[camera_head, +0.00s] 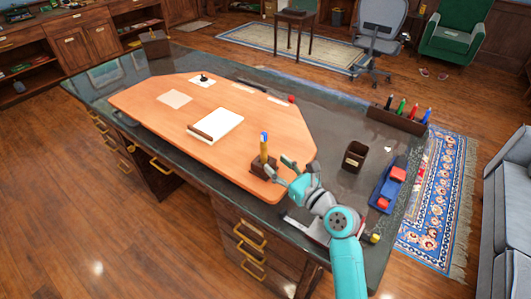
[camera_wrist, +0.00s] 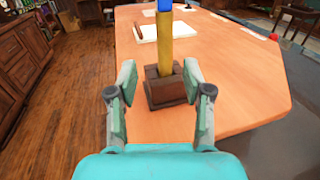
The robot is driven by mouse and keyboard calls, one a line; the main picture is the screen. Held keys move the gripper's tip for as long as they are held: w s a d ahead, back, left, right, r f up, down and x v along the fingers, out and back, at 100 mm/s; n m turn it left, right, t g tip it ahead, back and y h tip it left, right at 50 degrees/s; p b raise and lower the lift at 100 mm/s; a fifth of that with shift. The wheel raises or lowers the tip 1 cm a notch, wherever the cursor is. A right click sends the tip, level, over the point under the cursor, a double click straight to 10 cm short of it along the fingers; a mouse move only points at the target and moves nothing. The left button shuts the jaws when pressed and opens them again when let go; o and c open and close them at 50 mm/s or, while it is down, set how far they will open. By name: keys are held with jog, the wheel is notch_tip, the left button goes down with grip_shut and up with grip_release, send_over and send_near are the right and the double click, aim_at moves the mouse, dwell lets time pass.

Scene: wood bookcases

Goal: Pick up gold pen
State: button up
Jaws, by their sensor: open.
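The gold pen (camera_head: 264,147) stands upright in a small dark brown wooden holder (camera_head: 262,166) near the front right of the desk's light wood top. Its upper end is blue. In the wrist view the pen (camera_wrist: 165,55) rises from the holder (camera_wrist: 166,92), a little beyond my fingertips and roughly between them. My gripper (camera_head: 278,170) is open and empty, just right of the holder in the head view. In the wrist view its two fingers (camera_wrist: 160,72) spread on either side of the pen, apart from it. The pen's lower end is hidden inside the holder.
A notepad (camera_head: 215,125) lies on the wood top (camera_head: 150,104). To the right are a dark brown cup (camera_head: 354,156), a blue and red object (camera_head: 387,189) and a rack (camera_head: 396,120) of coloured items. The wood around the holder is mostly clear.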

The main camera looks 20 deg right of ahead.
aim_at(266, 153)
jog(key=shift+d+x, duration=0.15)
jog(key=shift+x, duration=1.75)
jog(key=shift+d+x, duration=0.15)
jog(key=shift+x, duration=1.8)
grip_shut()
